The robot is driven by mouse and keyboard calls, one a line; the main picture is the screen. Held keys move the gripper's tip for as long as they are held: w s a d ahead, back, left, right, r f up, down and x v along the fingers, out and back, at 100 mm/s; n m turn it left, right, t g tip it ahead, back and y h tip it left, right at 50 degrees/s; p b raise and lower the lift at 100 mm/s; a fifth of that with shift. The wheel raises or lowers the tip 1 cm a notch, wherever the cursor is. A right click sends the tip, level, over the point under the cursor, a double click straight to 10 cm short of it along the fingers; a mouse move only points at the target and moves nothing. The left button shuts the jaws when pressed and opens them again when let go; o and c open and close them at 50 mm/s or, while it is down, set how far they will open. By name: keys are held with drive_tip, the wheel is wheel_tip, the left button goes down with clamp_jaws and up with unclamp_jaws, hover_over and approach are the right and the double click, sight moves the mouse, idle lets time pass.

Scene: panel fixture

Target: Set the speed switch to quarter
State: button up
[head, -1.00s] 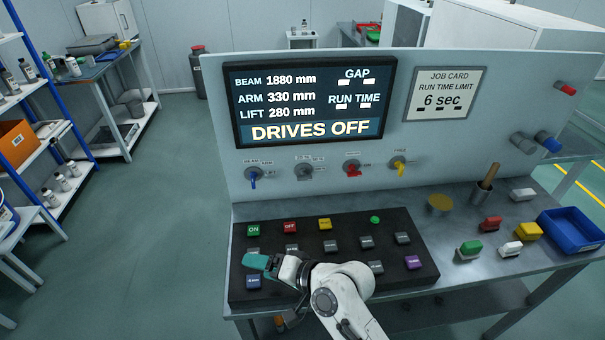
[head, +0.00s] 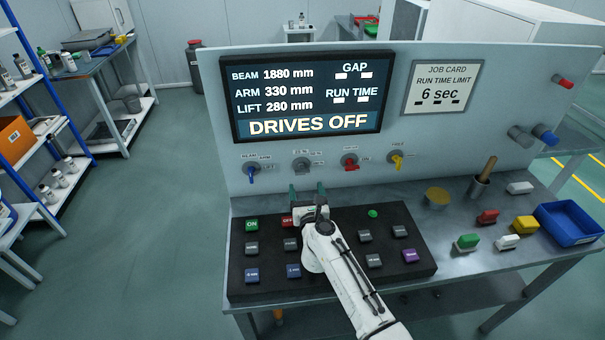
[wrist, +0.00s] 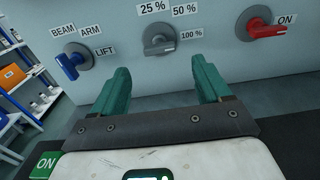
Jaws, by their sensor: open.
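The speed switch (head: 301,165) is a grey rotary knob on the upright panel, with labels 25%, 50% and 100% around it. In the wrist view the grey knob (wrist: 159,46) lies roughly level, its lever seeming to point right toward the 100% label. My gripper (head: 307,188) has green fingers and is open and empty. It is raised over the back of the button board, just below and in front of the speed switch, not touching it. In the wrist view the two fingers (wrist: 161,78) frame the knob from below, one to each side.
The blue BEAM/ARM/LIFT switch (wrist: 72,62) is left of the knob and the red ON switch (wrist: 266,29) right; a yellow switch (head: 397,161) is farther right. The button board (head: 335,280) lies below. The screen (head: 308,97) reads DRIVES OFF.

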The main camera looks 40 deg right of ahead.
sight(303, 171)
drive_tip(key=shift+b+x, duration=1.25)
drive_tip(key=shift+x, duration=3)
drive_tip(key=c, duration=1)
drive_tip(key=shift+c, duration=0.2)
